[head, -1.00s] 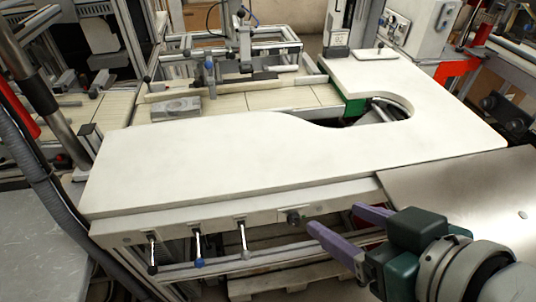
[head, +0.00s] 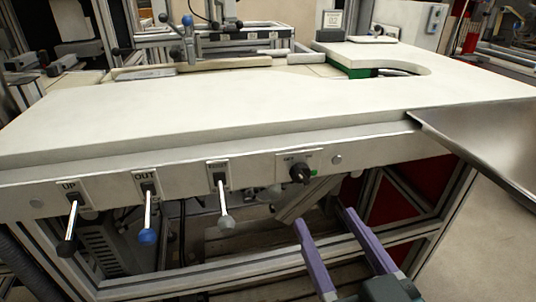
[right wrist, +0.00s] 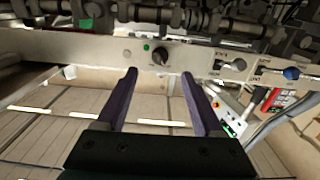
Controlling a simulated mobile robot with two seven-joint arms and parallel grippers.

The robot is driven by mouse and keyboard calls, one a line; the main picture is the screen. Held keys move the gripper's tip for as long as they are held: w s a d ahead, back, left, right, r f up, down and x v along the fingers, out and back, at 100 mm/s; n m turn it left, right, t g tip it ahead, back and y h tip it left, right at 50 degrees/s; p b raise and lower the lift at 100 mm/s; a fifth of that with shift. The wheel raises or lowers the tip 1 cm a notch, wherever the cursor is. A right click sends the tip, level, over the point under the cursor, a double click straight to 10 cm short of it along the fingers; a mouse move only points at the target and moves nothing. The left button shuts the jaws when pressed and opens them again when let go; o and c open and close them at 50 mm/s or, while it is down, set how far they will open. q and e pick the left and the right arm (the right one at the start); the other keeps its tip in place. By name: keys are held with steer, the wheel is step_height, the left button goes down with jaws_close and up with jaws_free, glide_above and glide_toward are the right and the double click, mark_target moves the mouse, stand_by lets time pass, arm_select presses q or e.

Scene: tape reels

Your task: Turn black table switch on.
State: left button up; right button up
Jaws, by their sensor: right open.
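My left gripper is not in view.
Three levers hang left of the switch on the same edge: one black-tipped (head: 68,245), one blue-tipped (head: 148,236), one grey-tipped (head: 226,221). A metal sheet (head: 490,150) juts out at the right. The white tabletop (head: 220,100) is bare.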

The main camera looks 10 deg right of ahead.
mark_target(304, 181)
steer(key=w+b, duration=0.1)
steer(key=w, duration=0.7)
steer(key=shift+w+a, duration=0.15)
steer(key=shift+w, duration=0.1)
jaws_close()
